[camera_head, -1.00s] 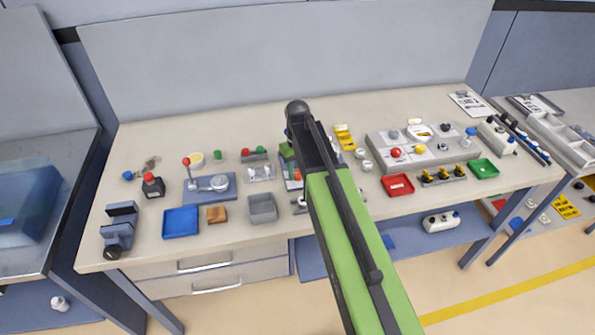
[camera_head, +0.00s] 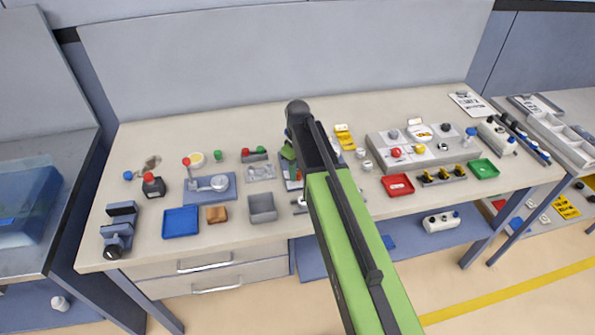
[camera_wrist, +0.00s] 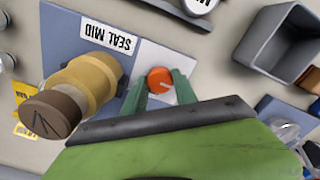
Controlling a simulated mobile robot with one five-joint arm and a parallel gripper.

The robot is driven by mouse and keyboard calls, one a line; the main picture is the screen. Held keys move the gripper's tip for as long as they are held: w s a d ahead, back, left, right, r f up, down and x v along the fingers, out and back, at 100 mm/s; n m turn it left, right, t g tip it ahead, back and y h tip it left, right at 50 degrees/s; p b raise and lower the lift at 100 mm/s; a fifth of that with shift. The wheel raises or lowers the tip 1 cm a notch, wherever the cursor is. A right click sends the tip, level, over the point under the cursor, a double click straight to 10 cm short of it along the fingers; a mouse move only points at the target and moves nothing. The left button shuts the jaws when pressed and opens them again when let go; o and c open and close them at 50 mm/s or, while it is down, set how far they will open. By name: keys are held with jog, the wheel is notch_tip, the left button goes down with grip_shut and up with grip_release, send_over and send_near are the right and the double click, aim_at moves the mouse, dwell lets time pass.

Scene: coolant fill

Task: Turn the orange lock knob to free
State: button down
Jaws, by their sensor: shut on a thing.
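The orange lock knob (camera_wrist: 159,79) shows in the wrist view as a small round knob on a white plate. The plate lies on a blue-grey base (camera_wrist: 62,40) with an upside-down label reading SEAL MID (camera_wrist: 108,36). My gripper (camera_wrist: 159,86) has its two green fingers on either side of the knob, shut on it. The mark on the knob's top is too small to read. In the head view my green and black arm covers most of this spot, and the knob cannot be made out there.
A brass and brown cylinder (camera_wrist: 85,88) stands close left of the knob in the wrist view. A grey bin (camera_wrist: 283,40) is at upper right. In the head view, a blue tray (camera_head: 181,221) and a red tray (camera_head: 397,185) lie on the crowded bench.

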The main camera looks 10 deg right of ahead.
jog(key=c, duration=1)
grip_release()
jog(key=shift+o, duration=0.2)
jog(key=shift+r, duration=0.1)
notch_tip(320, 180, up, 17)
jog(key=p, duration=1.7)
jog(key=shift+r, duration=0.15)
